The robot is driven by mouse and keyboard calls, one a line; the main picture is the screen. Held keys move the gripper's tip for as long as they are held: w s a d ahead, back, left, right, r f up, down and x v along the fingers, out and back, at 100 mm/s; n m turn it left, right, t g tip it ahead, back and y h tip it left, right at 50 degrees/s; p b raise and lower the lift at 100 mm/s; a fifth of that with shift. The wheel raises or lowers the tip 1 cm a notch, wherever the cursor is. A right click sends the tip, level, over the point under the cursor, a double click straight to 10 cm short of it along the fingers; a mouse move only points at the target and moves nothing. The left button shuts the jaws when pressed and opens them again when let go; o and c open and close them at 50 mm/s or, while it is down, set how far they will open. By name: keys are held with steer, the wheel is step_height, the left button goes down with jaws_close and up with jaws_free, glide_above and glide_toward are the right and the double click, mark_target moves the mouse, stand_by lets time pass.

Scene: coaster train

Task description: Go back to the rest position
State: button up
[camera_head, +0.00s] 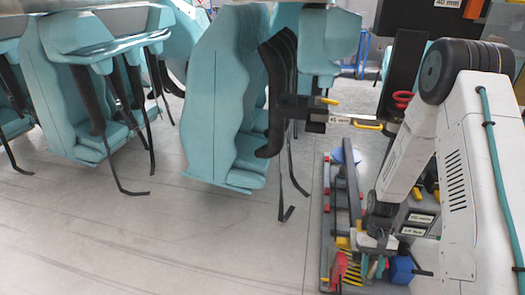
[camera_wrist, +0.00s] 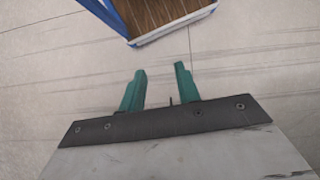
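My gripper (camera_wrist: 160,68) shows in the wrist view as two teal fingers standing apart. It is open, with only pale floor between the fingertips and nothing held. In the head view my white arm comes down the right side and bends at a black joint. Its lower end is above a cluttered rack of coloured tools, and I cannot clearly make out the fingers there.
Teal coaster seats (camera_head: 220,100) with black restraints hang at left and centre, straps dangling. Coloured tools (camera_head: 345,270) sit low beside my arm. A brown wooden panel with a blue frame (camera_wrist: 160,14) lies beyond the fingertips. The floor (camera_head: 150,235) at lower left is clear.

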steer(key=s+a+r+t, duration=0.1)
steer(key=s+a+r, duration=0.1)
steer(key=r, duration=1)
steer(key=s+a+r, duration=0.2)
steer(key=r, duration=1)
steer(key=s+a+r+n+t, duration=0.1)
steer(key=s+a+r+t, duration=0.1)
steer(key=s+r, duration=0.4)
steer(key=s+a+r+n+t+h, duration=0.1)
steer(key=s+a+r+t, duration=0.2)
steer(key=s+r, duration=0.3)
step_height(320, 180, up, 6)
steer(key=shift+s+a+f+t+h, duration=0.1)
steer(key=shift+s+a+t+h, duration=0.2)
steer(key=shift+t, duration=0.4)
steer(key=shift+w, duration=0.1)
